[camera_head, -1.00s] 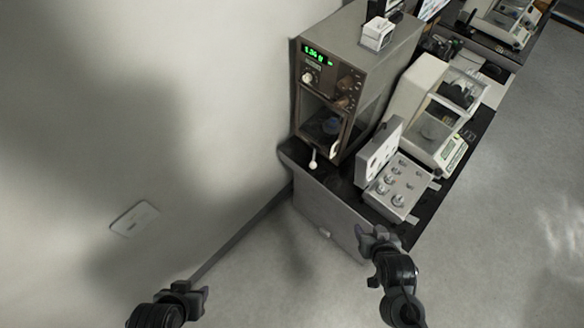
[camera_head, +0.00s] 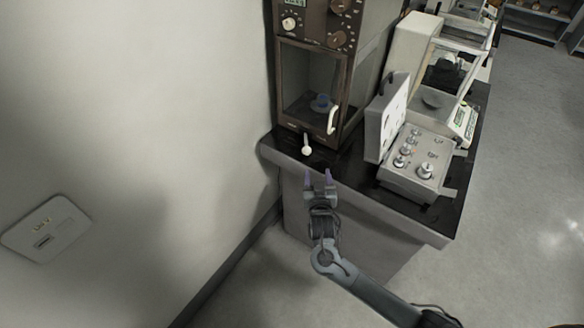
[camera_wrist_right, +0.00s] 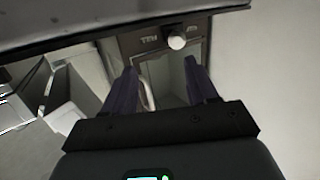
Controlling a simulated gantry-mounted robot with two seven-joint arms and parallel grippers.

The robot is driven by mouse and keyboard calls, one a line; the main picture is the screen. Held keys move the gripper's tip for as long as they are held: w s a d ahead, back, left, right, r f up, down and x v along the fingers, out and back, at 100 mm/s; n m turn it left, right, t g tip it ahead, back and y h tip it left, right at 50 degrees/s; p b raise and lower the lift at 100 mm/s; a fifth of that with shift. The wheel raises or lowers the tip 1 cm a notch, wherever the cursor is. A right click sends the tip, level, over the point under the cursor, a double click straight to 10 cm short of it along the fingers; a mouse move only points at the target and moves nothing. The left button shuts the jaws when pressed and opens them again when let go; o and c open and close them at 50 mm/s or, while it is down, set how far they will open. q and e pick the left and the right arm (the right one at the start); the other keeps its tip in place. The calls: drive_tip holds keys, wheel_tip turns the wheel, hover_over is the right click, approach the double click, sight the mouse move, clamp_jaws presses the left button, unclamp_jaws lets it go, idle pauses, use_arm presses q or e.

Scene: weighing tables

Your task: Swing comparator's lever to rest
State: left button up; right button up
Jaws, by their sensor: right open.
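The comparator (camera_head: 353,85) is a tall grey-brown cabinet with a glass-fronted chamber on the table's left end. Its lever (camera_head: 306,149), a short stalk with a white round knob, sticks out at the base of the front. My right gripper (camera_head: 318,178) is open and empty, fingers pointing toward the lever, just short of it and slightly to its right in the head view. In the right wrist view the pale knob (camera_wrist_right: 177,42) lies beyond the fingertips of the right gripper (camera_wrist_right: 161,70), not touched. My left gripper is out of view.
A white door handle (camera_head: 331,120) is on the comparator's front, above the lever. An open weight box (camera_head: 417,178) stands to the right on the dark table (camera_head: 345,165), with a balance (camera_head: 470,122) behind. A plate (camera_head: 45,232) is on the left wall.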

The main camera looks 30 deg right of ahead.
drive_tip(key=t+b, duration=0.1)
drive_tip(key=b, duration=0.5)
approach(306, 146)
drive_tip(key=f, duration=0.1)
drive_tip(key=shift+m+h, duration=0.3)
drive_tip(key=shift+h, duration=0.1)
drive_tip(key=b+x, duration=0.4)
drive_tip(key=x, duration=0.4)
drive_tip(key=shift+w+d, duration=0.1)
drive_tip(key=shift+w, duration=0.25)
drive_tip(key=shift+w+d+r, duration=0.15)
drive_tip(key=shift+w+d, duration=0.25)
drive_tip(key=shift+w, duration=0.25)
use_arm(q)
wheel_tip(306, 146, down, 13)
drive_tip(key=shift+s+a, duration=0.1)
use_arm(e)
clamp_jaws()
